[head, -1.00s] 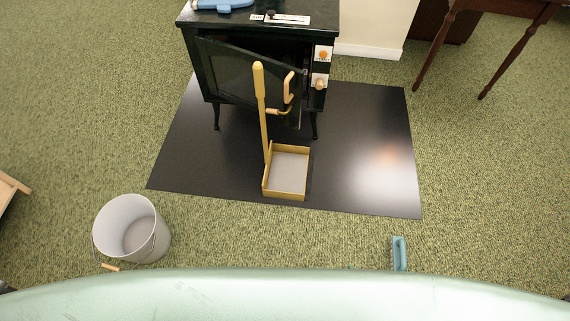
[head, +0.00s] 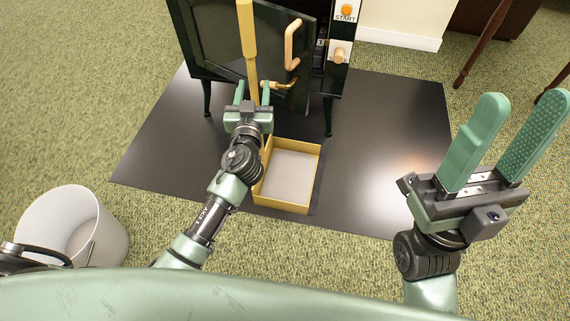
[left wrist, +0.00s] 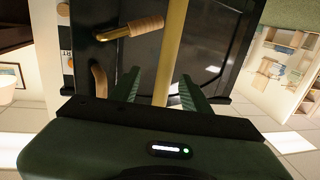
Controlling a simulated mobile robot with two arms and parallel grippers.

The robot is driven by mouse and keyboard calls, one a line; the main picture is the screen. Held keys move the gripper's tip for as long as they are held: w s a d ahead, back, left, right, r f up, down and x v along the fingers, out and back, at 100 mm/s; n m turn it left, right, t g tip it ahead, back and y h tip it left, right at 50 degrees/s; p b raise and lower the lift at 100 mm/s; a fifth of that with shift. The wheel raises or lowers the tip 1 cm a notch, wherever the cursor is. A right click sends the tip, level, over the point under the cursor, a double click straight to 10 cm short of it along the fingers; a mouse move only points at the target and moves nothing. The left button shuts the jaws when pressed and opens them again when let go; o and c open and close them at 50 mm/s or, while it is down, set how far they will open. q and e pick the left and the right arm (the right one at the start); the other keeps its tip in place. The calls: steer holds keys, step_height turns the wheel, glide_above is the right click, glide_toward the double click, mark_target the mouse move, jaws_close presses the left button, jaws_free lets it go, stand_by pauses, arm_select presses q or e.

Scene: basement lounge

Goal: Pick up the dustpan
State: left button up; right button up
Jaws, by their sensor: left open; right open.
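The dustpan (head: 289,180) is a yellow-edged square pan with a grey inside and a tall upright yellow handle (head: 246,40). It stands on the black floor mat in front of the stove. My left gripper (head: 252,92) is open at the lower part of the handle. In the left wrist view the handle (left wrist: 171,50) runs down between the two green fingers, and I cannot tell whether they touch it. My right gripper (head: 518,125) is open and empty, raised at the right. My left arm hides part of the pan's left side.
The black stove (head: 228,45) stands behind the dustpan, with its door ajar and a wooden door handle (head: 292,45) near my left gripper. A grey bucket (head: 75,225) is at the lower left. The mat (head: 390,125) is clear to the right.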

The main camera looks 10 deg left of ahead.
mark_target(254, 69)
arm_select(q)
steer(key=shift+w+r, duration=0.2)
steer(key=shift+w, duration=0.2)
steer(key=w, duration=0.2)
steer(key=w+a+b, duration=0.1)
steer(key=w, duration=0.3)
steer(key=shift+w+a+f, duration=0.15)
steer(key=shift+w+a, duration=0.15)
steer(key=shift+a, duration=0.1)
jaws_close()
stand_by(0.6)
